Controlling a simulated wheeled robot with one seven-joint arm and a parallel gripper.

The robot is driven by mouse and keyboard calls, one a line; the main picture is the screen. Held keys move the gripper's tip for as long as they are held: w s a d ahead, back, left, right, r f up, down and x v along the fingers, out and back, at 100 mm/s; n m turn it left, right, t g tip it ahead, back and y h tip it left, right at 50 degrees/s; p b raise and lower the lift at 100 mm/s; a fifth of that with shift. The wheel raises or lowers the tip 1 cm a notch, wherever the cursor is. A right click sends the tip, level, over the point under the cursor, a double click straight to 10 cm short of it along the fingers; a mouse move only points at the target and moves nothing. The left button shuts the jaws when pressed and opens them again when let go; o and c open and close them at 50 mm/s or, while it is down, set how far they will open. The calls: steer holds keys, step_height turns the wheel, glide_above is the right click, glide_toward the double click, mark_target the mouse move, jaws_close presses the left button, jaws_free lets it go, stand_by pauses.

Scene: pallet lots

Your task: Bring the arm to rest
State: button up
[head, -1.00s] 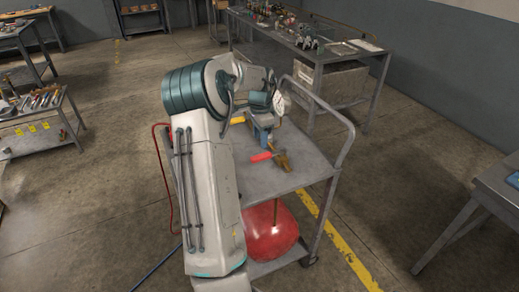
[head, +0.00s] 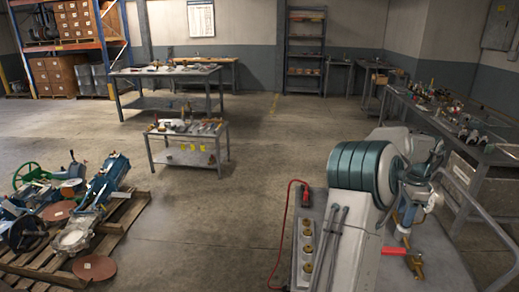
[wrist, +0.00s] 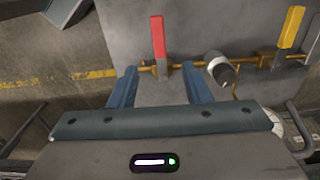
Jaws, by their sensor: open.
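My gripper (head: 401,222) hangs over the grey cart top (head: 445,245) at the lower right of the head view, with my arm bent above it. In the wrist view its two blue fingers (wrist: 159,80) are apart. A brass valve with a red handle (wrist: 158,38) lies beyond the fingertips, in line with the gap; nothing shows as held. The red handle also shows in the head view (head: 394,251), just below the gripper. A yellow-handled brass valve (wrist: 291,27) lies to the right in the wrist view, with a pale cylinder (wrist: 217,68) between the two valves.
A red tool (head: 305,194) with a red hose is left of my arm. A pallet (head: 105,235) with machinery stands at left. A low table (head: 188,133) and a larger one (head: 165,72) stand farther back. A long bench (head: 455,125) is at right. The middle floor is clear.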

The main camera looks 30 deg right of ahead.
steer(key=w+a+r+n+t, duration=0.1)
steer(key=w+a+r+n, duration=0.2)
steer(key=a, duration=0.7)
steer(key=w+a+r+n, duration=0.1)
steer(key=w+a+n, duration=0.3)
steer(key=a, duration=0.6)
steer(key=w+a+r+n+t, duration=0.15)
steer(key=a+n, duration=0.35)
steer(key=a, duration=0.5)
steer(key=s+a+f+n, duration=0.1)
steer(key=s+a+n, duration=0.4)
steer(key=a, duration=0.6)
steer(key=s+a+f+n, duration=0.2)
steer(key=s+a+n, duration=0.3)
steer(key=a+n, duration=0.3)
steer(key=a, duration=0.3)
steer(key=shift+s+f, duration=0.15)
steer(key=shift+t, duration=0.25)
steer(key=shift+c, duration=0.3)
steer(key=shift+c, duration=0.5)
steer(key=shift+d, duration=0.1)
